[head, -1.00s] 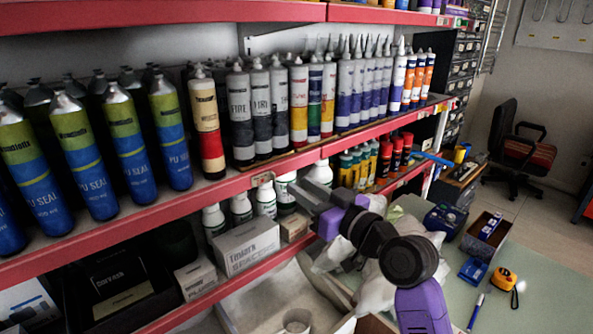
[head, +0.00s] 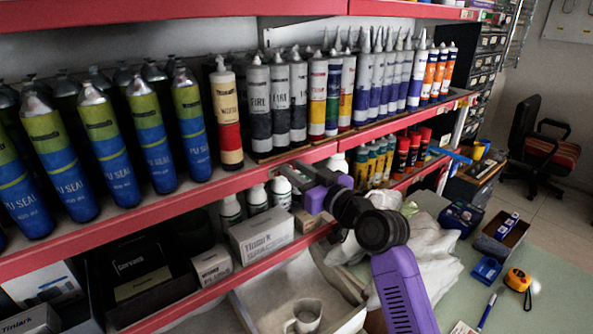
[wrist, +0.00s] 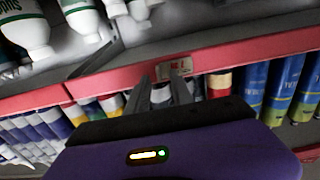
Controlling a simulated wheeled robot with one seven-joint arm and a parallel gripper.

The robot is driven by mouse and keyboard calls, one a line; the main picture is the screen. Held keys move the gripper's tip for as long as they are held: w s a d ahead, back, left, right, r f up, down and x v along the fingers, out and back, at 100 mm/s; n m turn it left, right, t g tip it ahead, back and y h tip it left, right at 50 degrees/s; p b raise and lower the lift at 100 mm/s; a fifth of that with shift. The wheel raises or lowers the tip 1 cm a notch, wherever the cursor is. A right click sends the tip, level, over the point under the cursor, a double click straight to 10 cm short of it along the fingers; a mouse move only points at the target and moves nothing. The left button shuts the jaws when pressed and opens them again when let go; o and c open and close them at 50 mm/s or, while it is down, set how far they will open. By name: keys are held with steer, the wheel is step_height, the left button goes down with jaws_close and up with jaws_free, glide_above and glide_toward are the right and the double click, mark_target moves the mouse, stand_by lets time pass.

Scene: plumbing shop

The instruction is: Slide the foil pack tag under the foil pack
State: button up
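The foil packs (head: 108,150), green and blue and marked PU SEAL, stand upright in a row at the left of the middle shelf. In the wrist view they show at the right (wrist: 283,88). In the head view my gripper (head: 288,172) is at the shelf edge and hides the tag.
White boxes (head: 262,235) and bottles (head: 257,199) fill the shelf below. A green counter (head: 540,290) with a tape measure (head: 517,281) lies at the right.

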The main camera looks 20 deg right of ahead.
jaws_close()
stand_by(1.4)
